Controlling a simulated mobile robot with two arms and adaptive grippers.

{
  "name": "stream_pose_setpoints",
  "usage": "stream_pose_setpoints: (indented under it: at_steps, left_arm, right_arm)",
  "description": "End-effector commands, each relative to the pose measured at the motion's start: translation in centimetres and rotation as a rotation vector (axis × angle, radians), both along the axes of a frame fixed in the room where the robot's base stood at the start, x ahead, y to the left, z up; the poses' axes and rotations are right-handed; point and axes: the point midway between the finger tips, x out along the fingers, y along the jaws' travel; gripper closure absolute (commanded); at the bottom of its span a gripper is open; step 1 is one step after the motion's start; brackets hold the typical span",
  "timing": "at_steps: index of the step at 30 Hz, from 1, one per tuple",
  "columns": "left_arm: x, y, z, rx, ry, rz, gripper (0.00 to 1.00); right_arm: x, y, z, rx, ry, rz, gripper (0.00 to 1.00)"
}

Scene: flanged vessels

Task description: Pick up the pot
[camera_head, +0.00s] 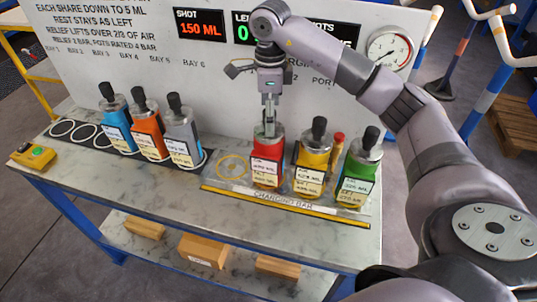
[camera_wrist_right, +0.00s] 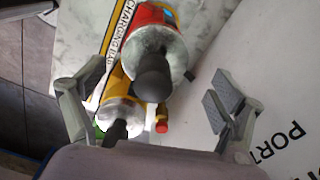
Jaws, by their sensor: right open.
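My right gripper (camera_head: 270,126) points straight down over the red pot (camera_head: 267,165), its fingers around the top of that pot's lid. In the right wrist view its fingers (camera_wrist_right: 150,100) stand apart on either side of the red pot (camera_wrist_right: 158,38) and its black knob (camera_wrist_right: 154,77); neither clearly touches it. The red pot stands upright at the charging bar (camera_head: 285,202). To its right stand the yellow pot (camera_head: 312,168) and green pot (camera_head: 357,178). Further left stand the blue pot (camera_head: 116,125), orange pot (camera_head: 148,130) and grey pot (camera_head: 184,138). My left gripper is not in view.
A small red-topped item (camera_head: 338,148) stands between the yellow and green pots. An empty yellow ring (camera_head: 232,167) lies left of the red pot. A yellow control box (camera_head: 33,156) sits at the bench's left end. A white panel with displays and a gauge (camera_head: 390,48) rises behind.

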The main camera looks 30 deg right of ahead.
Motion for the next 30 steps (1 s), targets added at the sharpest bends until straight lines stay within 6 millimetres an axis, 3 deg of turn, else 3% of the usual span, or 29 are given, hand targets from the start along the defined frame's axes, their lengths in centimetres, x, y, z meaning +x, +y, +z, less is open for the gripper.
stream_pose_setpoints:
  at_steps: [7,11,17,24,30]
  left_arm:
    - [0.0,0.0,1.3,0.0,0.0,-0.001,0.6]
    - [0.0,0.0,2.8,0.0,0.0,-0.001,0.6]
    - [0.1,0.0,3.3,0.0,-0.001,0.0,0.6]
    - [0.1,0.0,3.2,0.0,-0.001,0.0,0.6]
    - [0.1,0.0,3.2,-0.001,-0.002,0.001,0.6]
  right_arm:
    - [-0.2,0.2,-1.5,0.0,0.002,0.0,0.11]
    - [-0.5,0.6,-3.3,0.0,0.005,0.001,0.11]
    - [-0.4,0.6,-5.8,0.001,0.001,0.0,0.11]
    - [-0.4,0.6,-6.1,0.0,-0.001,0.0,0.11]
    - [-0.4,0.6,-6.0,0.0,-0.001,0.0,0.25]
